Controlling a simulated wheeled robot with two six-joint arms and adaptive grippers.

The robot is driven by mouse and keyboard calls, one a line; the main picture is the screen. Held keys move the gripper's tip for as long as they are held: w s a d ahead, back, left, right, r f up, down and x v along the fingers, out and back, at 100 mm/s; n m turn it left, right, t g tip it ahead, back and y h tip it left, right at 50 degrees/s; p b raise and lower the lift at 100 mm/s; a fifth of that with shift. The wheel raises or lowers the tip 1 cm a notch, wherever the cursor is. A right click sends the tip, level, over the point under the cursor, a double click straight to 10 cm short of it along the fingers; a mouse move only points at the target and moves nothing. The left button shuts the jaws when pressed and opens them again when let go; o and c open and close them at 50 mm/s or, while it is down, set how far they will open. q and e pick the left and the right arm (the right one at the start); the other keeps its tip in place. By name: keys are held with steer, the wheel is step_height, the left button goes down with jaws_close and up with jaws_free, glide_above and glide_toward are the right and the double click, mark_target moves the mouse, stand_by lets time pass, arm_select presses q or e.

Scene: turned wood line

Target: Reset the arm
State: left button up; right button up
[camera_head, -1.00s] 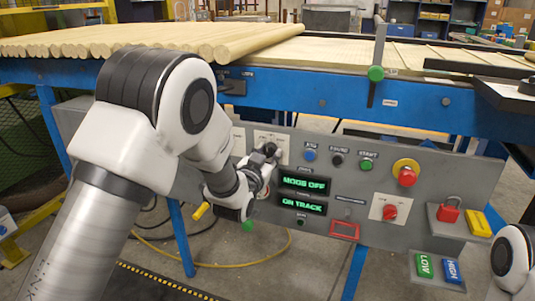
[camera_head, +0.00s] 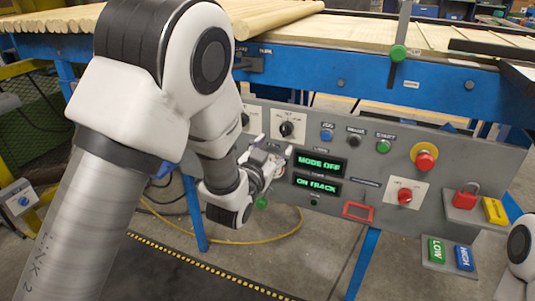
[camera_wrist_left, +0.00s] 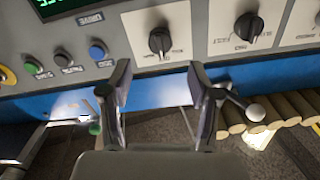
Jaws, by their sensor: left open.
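My left arm comes in from the left in the head view. Its gripper (camera_head: 264,158) is in front of the grey control panel (camera_head: 335,120), below a black rotary knob (camera_head: 287,129) and left of the green "MODE OFF" display (camera_head: 319,164). In the left wrist view the two fingers (camera_wrist_left: 158,95) stand apart with nothing between them. That view also shows the black knob (camera_wrist_left: 160,41) beyond the fingertips, apart from them, and a second knob (camera_wrist_left: 248,27) to its right. Part of my right arm shows at the right edge of the head view; its gripper is out of view.
The panel also carries a red emergency button (camera_head: 425,160), a red switch (camera_head: 404,196), a red padlock (camera_head: 466,197) and green LOW (camera_head: 435,250) and blue HIGH (camera_head: 463,257) blocks. Wooden rods (camera_head: 275,17) lie on the blue-framed line above. A yellow hose (camera_head: 230,240) lies on the floor.

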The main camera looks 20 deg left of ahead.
arm_select(q)
steer(key=s, duration=0.4)
steer(key=shift+a, duration=0.1)
steer(key=s+a+f+n+g+y, duration=0.15)
steer(key=s+f+g, duration=0.35)
steer(key=f, duration=1)
steer(key=s+a+f+g+h, duration=0.1)
steer(key=s+a+f+g, duration=0.15)
steer(key=s+f, duration=0.8)
steer(key=s+f+n+g, duration=0.2)
steer(key=s+f+g, duration=0.8)
steer(key=s+f, duration=0.6)
step_height(320, 180, up, 29)
steer(key=s+p, duration=0.2)
steer(key=p, duration=2.6)
